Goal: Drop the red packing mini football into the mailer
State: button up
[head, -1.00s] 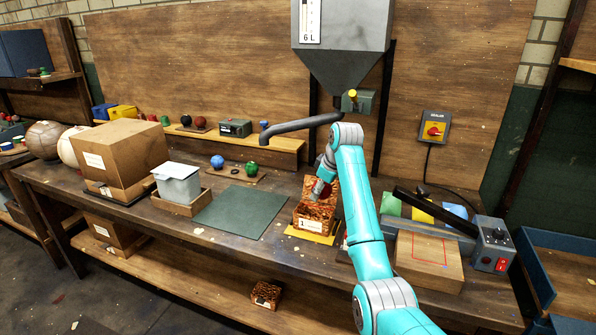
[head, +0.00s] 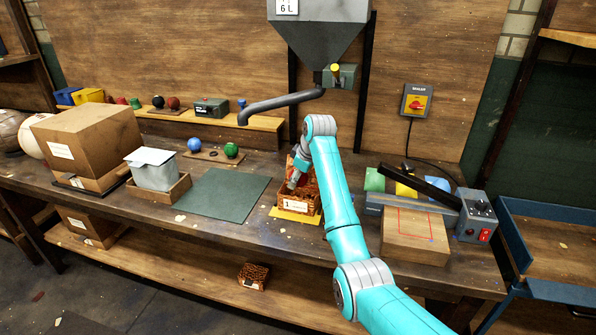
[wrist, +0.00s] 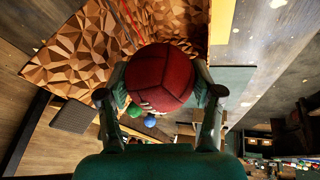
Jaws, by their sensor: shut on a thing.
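The red mini football (wrist: 162,78) is between the two fingers of my gripper (wrist: 162,92) in the wrist view, and my gripper is shut on it. An open brown patterned box with a raised flap, which looks like the mailer (head: 296,209), stands on a yellow mat in the head view. My gripper (head: 295,182) is at its opening there, and my arm covers part of the box. In the wrist view its faceted brown surface (wrist: 90,50) lies behind the ball. How far the ball is above the box floor, I cannot tell.
A green mat (head: 222,195) lies left of the box. Blue (head: 194,145) and green (head: 231,150) balls sit behind it. A spout pipe (head: 280,104) hangs behind my arm. A sealer (head: 478,215) stands right, with a wooden block (head: 415,248) in front.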

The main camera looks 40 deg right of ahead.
jog(key=shift+f, duration=0.25)
jog(key=shift+f, duration=0.25)
jog(key=shift+f, duration=1.3)
jog(key=shift+s, duration=0.1)
jog(key=o, duration=1.3)
jog(key=shift+f, duration=0.15)
jog(key=shift+r, duration=0.3)
jog(key=shift+r, duration=0.3)
jog(key=v, duration=1.1)
